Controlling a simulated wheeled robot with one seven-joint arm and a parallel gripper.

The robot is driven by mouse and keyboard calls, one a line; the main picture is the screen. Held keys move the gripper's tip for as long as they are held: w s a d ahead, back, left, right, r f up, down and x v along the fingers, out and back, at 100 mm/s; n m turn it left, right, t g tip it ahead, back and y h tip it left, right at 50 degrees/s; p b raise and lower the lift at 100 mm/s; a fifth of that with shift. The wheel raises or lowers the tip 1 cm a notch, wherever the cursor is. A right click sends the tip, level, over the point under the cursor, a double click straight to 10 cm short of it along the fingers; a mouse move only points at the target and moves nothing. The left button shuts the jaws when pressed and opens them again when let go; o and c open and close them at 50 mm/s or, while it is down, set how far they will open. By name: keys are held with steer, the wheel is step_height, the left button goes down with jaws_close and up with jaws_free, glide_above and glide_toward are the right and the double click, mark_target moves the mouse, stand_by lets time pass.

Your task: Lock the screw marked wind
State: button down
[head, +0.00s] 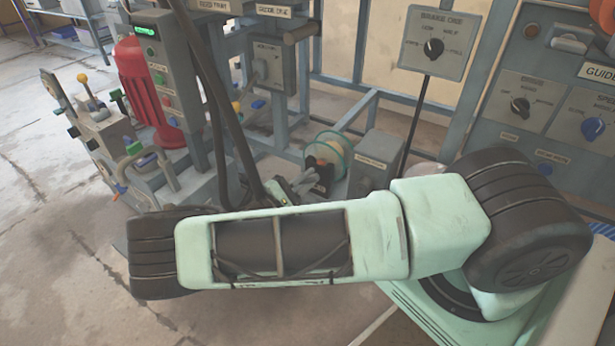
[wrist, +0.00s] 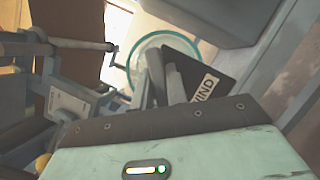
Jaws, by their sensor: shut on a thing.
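The dark plate with the white WIND label (wrist: 205,85) shows in the wrist view, just right of my fingers. My gripper (wrist: 165,82) has its two dark fingers close together, shut beside that plate. The screw itself is hidden behind the fingers, so its turn position cannot be read. In the head view my gripper (head: 284,190) shows only in part above my arm, close to the small dark block (head: 320,178) below the reel. The reel's teal rim (wrist: 134,62) stands behind the fingers in the wrist view; the reel (head: 330,152) also shows in the head view.
A grey control column (head: 168,95) and a red cylinder (head: 135,80) stand left. Open floor (head: 50,240) lies at left front.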

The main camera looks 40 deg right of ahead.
steer(key=m+g+y+p, duration=0.1)
steer(key=m, duration=0.3)
steer(key=shift+r, duration=0.1)
steer(key=shift+m+g+y+p, duration=0.4)
steer(key=shift+m+y+p, duration=0.4)
steer(key=shift+m, duration=1)
steer(key=c, duration=1.4)
jaws_free()
steer(key=a, duration=1.7)
steer(key=shift+w+a+p, duration=0.25)
steer(key=shift+w+p, duration=0.1)
steer(key=shift+p, duration=0.1)
